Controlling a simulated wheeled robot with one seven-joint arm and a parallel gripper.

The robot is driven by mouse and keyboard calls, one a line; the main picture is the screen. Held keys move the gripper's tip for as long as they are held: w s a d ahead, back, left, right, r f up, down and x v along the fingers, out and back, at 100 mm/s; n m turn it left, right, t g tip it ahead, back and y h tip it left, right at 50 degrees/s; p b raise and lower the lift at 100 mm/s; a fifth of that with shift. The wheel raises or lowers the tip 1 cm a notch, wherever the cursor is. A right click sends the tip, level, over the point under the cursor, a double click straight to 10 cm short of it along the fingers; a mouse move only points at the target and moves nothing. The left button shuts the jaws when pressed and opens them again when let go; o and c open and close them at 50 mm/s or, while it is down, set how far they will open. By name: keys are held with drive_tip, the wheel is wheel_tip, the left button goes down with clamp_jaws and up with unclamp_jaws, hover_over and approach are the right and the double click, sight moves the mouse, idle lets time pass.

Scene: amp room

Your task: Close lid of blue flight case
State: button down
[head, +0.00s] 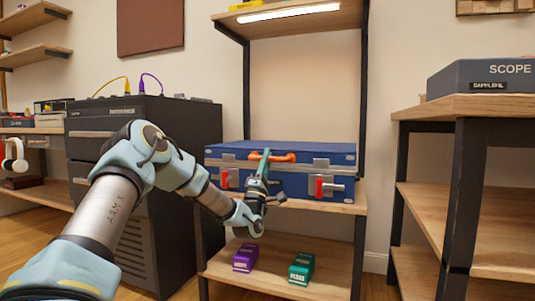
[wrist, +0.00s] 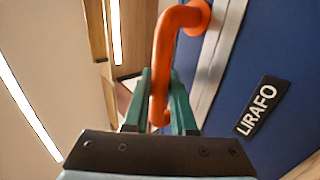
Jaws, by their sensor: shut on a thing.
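The blue flight case (head: 290,188) stands on the middle shelf of the rack. Its lid (head: 225,153) lies down over the base and looks closed or nearly so; I cannot tell whether a thin gap remains. Silver trim runs along the seam. The orange handle (head: 286,158) is on the lid's front. My gripper (head: 264,156) is shut on this handle, in front of the case. In the wrist view, my green fingers (wrist: 165,105) sit on both sides of the orange handle (wrist: 163,55). Red latches (head: 223,179) (head: 320,187) are on the case's front, left and right.
A purple pedal (head: 245,257) and a green pedal (head: 301,267) sit on the shelf (head: 270,285) below. A dark amp cabinet (head: 185,130) stands close on the left. A wooden rack (head: 470,105) with a grey SCOPE box (head: 490,77) is on the right.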

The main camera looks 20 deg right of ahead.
drive_tip(key=shift+s+a+f, duration=0.1)
drive_tip(key=shift+f, duration=0.35)
drive_tip(key=shift+f, duration=0.15)
drive_tip(key=c, duration=0.9)
unclamp_jaws()
drive_tip(key=shift+c, duration=0.2)
drive_tip(key=shift+o, duration=1)
drive_tip(key=p+v, duration=0.3)
drive_tip(key=v, duration=0.7)
drive_tip(key=shift+s+a+f, duration=0.2)
drive_tip(key=shift+a+f, duration=0.05)
